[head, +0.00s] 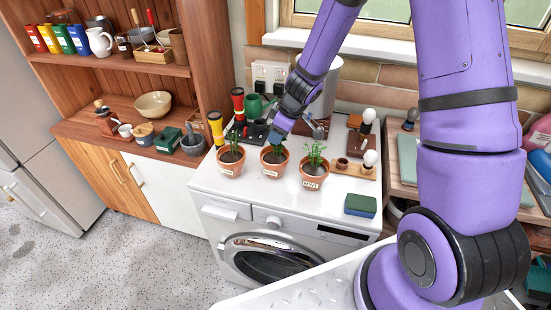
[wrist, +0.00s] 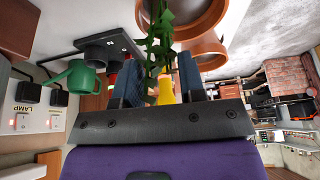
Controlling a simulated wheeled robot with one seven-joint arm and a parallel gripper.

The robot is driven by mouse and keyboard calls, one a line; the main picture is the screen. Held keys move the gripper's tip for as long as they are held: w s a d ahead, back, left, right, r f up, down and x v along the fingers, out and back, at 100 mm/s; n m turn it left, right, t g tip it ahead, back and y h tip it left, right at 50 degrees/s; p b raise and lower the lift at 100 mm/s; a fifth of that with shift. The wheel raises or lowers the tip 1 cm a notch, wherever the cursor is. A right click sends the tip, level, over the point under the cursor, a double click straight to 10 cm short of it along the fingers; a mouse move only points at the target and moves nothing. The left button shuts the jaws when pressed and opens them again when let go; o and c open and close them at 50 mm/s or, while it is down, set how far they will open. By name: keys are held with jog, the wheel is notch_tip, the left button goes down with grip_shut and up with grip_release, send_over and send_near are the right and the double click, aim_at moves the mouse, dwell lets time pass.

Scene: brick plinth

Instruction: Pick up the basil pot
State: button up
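Three terracotta pots with green plants stand in a row on the white washing machine: a left pot (head: 230,168), a middle pot (head: 272,170) and a right pot (head: 312,182). Each has a small white label; I cannot read for certain which says basil. My gripper (head: 277,138) is at the top of the middle pot's plant and partly hides it. In the wrist view my gripper (wrist: 163,88) points at the pots with its two dark blue fingers apart. Green leaves (wrist: 157,45) show between and beyond the fingers. Terracotta rims (wrist: 203,50) lie close beyond them.
A yellow-and-black torch (head: 215,128), a red-and-black torch (head: 238,103) and a green watering can (head: 254,106) stand behind the pots. The machine's front top strip is clear.

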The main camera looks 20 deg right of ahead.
grip_shut()
